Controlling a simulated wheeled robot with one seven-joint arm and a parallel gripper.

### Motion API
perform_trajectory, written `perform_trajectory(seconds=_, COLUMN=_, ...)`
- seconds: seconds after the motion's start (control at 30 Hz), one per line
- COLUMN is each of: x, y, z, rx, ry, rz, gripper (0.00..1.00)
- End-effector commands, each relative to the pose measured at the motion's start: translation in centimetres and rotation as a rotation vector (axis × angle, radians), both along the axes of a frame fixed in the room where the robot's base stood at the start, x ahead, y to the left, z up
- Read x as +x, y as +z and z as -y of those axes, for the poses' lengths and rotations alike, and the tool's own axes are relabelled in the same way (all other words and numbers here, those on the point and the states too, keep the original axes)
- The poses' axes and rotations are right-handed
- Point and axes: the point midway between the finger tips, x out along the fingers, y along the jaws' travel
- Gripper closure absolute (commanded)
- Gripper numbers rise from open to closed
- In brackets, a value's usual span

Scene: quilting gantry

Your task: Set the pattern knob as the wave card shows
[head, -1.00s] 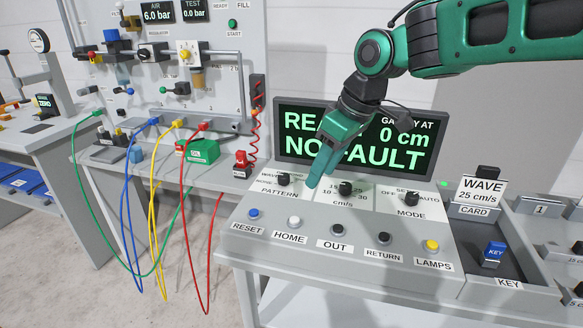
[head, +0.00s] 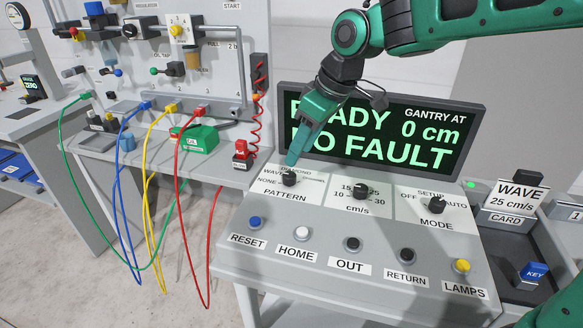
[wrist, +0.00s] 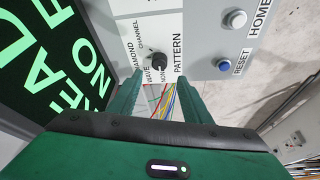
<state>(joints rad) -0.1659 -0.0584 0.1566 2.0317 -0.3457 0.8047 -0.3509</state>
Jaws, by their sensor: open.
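The black pattern knob (head: 289,179) sits at the left of the sloped console, with labels NONE, WAVE, DIAMOND and CHANNEL around it. The wrist view shows the knob (wrist: 159,61) just past the fingertips, roughly centred between them. Its pointer setting is too small to tell. My gripper (head: 292,163) is open and empty, pointing down close to the knob; in the wrist view both green fingers (wrist: 157,84) are spread apart. The wave card (head: 519,196) stands upright in the card holder at the right and reads WAVE 25 cm/s.
The speed knob (head: 360,191) and mode knob (head: 435,203) sit to the right. A button row runs along the front, from RESET (head: 254,223) to LAMPS (head: 462,266). The display (head: 381,129) behind reads READY, 0 cm, NO FAULT. A blue key (head: 534,272) lies right.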

Motion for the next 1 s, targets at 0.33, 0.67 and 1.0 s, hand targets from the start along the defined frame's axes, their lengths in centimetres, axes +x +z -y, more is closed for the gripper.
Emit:
perform_trajectory(seconds=0.33, x=1.4, y=-5.6, z=-1.3, rx=-0.001, ry=-0.007, rz=-0.003, gripper=0.56)
perform_trajectory(seconds=0.67, x=1.9, y=-7.5, z=-2.0, rx=-0.001, ry=-0.009, rz=0.0, gripper=0.56)
perform_trajectory(seconds=1.0, x=1.9, y=-7.5, z=-2.0, rx=-0.001, ry=-0.008, rz=0.001, gripper=0.82)
